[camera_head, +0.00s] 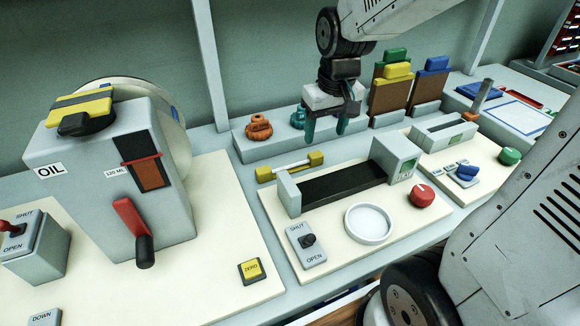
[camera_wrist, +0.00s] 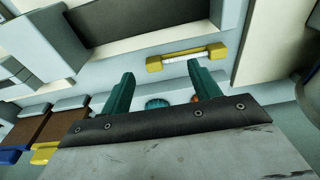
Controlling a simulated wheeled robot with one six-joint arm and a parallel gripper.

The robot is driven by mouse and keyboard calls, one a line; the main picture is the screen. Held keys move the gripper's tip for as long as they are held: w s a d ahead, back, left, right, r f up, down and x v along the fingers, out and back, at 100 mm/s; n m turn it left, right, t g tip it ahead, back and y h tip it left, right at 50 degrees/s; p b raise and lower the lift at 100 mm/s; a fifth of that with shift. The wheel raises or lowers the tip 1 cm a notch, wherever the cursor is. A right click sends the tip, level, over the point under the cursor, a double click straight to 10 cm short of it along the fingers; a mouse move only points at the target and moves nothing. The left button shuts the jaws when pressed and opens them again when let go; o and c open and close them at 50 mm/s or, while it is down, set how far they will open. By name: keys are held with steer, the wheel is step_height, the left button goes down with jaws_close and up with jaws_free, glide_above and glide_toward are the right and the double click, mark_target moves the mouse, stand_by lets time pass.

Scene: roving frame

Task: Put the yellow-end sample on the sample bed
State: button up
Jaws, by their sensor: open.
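The yellow-end sample (camera_head: 291,167) is a pale rod with a yellow block at each end. It lies on the bench, behind and to the left of the machine with the dark bed, and shows in the wrist view (camera_wrist: 187,56) beyond my fingertips. The dark flat strip between two grey blocks (camera_head: 345,187) looks like the sample bed; part of it shows at the top of the wrist view (camera_wrist: 125,14). My gripper (camera_head: 325,137) has teal fingers pointing down, apart and empty, above the back shelf, behind and right of the sample. It also shows in the wrist view (camera_wrist: 160,72).
An orange knobbed piece (camera_head: 258,128) and a teal one (camera_head: 298,117) stand on the back shelf. Colour-topped brown plates (camera_head: 391,92) stand right of my gripper. A red knob (camera_head: 422,195), a round white dish (camera_head: 369,223) and a SHUT/OPEN switch (camera_head: 307,241) surround the bed.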

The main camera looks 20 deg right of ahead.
glide_above(316, 154)
steer(key=s, duration=0.1)
step_height(316, 154, down, 6)
steer(key=f, duration=0.7)
steer(key=shift+w+f, duration=0.2)
steer(key=shift+w, duration=0.2)
steer(key=c, duration=1.2)
steer(key=shift+r, duration=0.1)
